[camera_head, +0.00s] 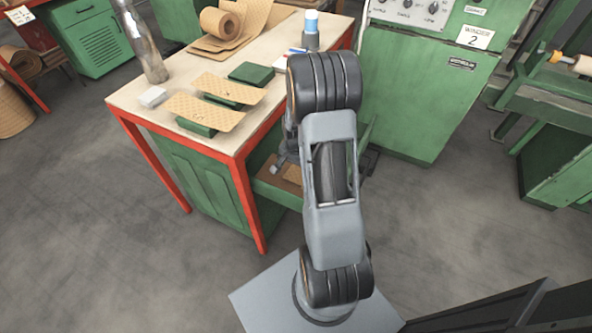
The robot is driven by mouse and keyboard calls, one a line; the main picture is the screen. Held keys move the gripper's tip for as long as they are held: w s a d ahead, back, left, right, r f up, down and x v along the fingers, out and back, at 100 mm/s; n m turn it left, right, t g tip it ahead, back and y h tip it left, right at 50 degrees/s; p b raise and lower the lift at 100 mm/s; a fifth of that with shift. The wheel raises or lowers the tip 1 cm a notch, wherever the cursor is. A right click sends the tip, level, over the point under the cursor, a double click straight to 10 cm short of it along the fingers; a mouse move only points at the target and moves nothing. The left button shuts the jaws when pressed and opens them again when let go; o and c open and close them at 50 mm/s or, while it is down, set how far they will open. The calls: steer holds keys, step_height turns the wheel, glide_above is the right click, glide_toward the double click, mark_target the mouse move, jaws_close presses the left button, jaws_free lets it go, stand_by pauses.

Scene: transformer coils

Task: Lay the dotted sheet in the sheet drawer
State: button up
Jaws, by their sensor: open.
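The sheet drawer (274,190) is a green drawer pulled out from the right side of the red-framed table. A tan patterned sheet (293,174) lies in it, partly hidden behind my arm. My gripper (276,168) is just above the drawer, beside that sheet; it is open and small in view. I cannot tell whether it touches the sheet. Two more tan sheets lie on green blocks on the table: a rear one (229,87) and a front one (205,110). The pattern on each is too small to tell which is dotted.
A green winder machine (425,90) stands to the right. The floor at front left is clear.

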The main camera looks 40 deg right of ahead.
steer(key=s+a+r+n+t+p, duration=0.1)
steer(key=a+r+n, duration=0.25)
steer(key=r, duration=0.45)
steer(key=s+a+r+n+p, duration=0.15)
steer(key=a+r, duration=0.25)
steer(key=r, duration=0.4)
steer(key=s+a+r+n+t, duration=0.2)
steer(key=s+a+r+n, duration=0.4)
steer(key=s+a, duration=0.3)
steer(key=shift+r+n+b, duration=0.25)
steer(key=shift+n+b, duration=0.15)
steer(key=shift+n, duration=0.3)
steer(key=shift+w, duration=0.1)
